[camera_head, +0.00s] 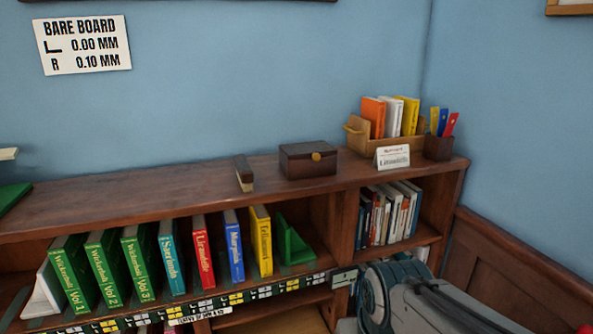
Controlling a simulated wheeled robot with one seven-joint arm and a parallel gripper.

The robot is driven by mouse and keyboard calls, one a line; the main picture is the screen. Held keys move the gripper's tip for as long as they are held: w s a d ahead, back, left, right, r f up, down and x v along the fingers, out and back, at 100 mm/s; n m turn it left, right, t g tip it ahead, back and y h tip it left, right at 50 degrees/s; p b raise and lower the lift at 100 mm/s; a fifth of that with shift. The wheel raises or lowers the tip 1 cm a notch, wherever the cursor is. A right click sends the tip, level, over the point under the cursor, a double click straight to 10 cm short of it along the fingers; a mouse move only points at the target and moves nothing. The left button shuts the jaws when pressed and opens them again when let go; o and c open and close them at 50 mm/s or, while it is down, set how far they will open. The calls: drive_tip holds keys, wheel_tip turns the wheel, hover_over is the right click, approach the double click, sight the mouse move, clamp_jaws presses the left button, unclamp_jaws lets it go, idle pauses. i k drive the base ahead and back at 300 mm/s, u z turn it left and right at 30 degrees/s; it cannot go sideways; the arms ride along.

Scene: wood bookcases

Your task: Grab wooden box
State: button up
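A small white card (393,156) stands in front of that open box. My gripper is not in view; a grey and teal part, which looks like my arm, shows at the bottom right, below and in front of the shelf top.
A dark block-like brush (244,173) lies left of the dark box. A dark cup (438,148) with coloured items stands at the right end. The bookcase top (130,200) is mostly bare on the left. Upright books and a green bookend (292,243) fill the shelf below.

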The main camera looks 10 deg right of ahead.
sight(303, 168)
drive_tip(key=u, duration=0.85)
drive_tip(key=i, duration=0.6)
drive_tip(key=z, duration=0.35)
